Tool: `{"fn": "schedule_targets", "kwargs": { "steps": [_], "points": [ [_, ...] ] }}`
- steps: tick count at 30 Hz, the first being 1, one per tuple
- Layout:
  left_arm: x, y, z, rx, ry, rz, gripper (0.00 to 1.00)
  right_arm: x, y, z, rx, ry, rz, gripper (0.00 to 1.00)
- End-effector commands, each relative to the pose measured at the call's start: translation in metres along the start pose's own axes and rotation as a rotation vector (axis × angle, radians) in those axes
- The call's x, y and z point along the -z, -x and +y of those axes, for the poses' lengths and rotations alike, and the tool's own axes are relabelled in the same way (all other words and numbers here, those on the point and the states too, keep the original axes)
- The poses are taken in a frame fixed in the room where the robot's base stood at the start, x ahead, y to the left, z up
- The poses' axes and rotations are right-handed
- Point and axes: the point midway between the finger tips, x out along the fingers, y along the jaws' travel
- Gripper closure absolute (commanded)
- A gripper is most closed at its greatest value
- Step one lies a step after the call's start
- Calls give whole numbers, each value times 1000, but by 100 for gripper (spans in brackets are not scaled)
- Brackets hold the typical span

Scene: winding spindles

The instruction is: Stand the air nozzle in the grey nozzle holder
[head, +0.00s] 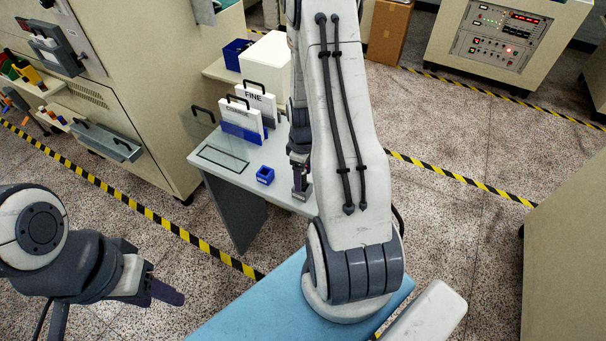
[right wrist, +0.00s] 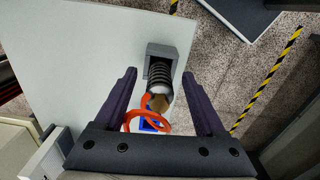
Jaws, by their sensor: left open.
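The grey nozzle holder (right wrist: 178,53) stands on the white table and its edge shows in the head view (head: 304,193). The air nozzle (right wrist: 159,74), with a black ribbed body and orange hose, is at the holder and looks seated in it; its lower end is hidden. My right gripper (right wrist: 160,84) is open, its fingers either side of the nozzle with gaps. In the head view my right gripper (head: 299,172) is partly hidden by my arm. My left gripper (head: 165,292) is open and empty, away from the table at the lower left.
A small blue box (head: 265,175) stands left of the holder. Signs marked FINE (head: 257,101) and another white sign (head: 240,120) stand in a blue rack behind. A white box (head: 266,62) is further back.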

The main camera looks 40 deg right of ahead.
Motion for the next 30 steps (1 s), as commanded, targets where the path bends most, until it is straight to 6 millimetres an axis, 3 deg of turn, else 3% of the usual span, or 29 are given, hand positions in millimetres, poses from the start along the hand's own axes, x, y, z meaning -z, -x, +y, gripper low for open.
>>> {"fn": "schedule_targets", "kwargs": {
  "steps": [11, 24, 30],
  "points": [
    [0, -3, 0, 0, 0, 0, 50, 0, 8, 1, -2, 0, 1, 28],
    [-1, -20, -1, 0, 3, 0, 50, 0, 84, 1, -5, 0, 3, 28],
    [-1, -22, -2, 0, 4, 0, 50, 0, 102, 1, -2, 0, 1, 28]
  ]
}}
